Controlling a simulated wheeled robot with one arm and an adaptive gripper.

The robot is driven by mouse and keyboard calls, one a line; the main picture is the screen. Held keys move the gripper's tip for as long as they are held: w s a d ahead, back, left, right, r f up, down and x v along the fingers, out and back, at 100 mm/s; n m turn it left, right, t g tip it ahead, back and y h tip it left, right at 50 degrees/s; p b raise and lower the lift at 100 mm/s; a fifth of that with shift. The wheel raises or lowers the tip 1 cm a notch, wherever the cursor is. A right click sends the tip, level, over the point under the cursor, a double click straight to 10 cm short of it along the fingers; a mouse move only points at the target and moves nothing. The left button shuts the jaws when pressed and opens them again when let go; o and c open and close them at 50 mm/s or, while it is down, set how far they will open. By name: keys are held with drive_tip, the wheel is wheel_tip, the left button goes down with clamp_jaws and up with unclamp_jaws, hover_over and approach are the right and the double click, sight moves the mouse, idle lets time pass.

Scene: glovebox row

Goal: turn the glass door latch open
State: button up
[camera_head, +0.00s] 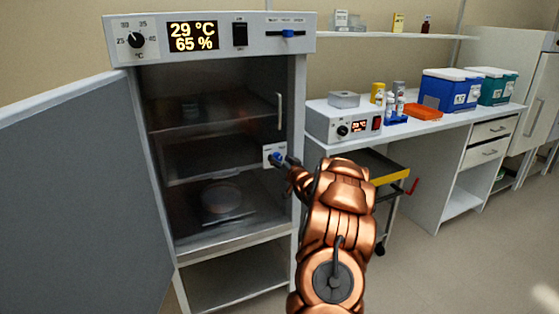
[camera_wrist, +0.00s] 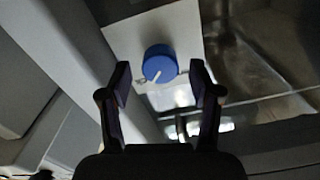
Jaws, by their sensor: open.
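The glass door latch is a blue round knob (camera_head: 278,156) with a pale pointer line, on a small white plate at the right edge of the incubator's glass door (camera_head: 220,150). In the wrist view the blue knob (camera_wrist: 160,64) lies ahead of and between the two fingertips, with its pointer line slanting toward the lower left. My gripper (camera_wrist: 160,88) is open, one finger on each side of the knob's line, and I see no contact. In the head view my copper arm reaches to the plate and its fingers are mostly hidden.
The incubator's grey outer door (camera_head: 80,190) stands swung open at the left. A vertical handle (camera_head: 279,111) is above the latch. A bench (camera_head: 430,125) with a control box (camera_head: 343,122) and blue cooler (camera_head: 450,90) stands right. A black cart with a yellow edge (camera_head: 390,178) is below the bench.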

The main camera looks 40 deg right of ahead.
drive_tip(key=shift+w+d, duration=0.1)
drive_tip(key=shift+w, duration=0.15)
drive_tip(key=c, duration=1.1)
drive_tip(key=shift+c, duration=0.2)
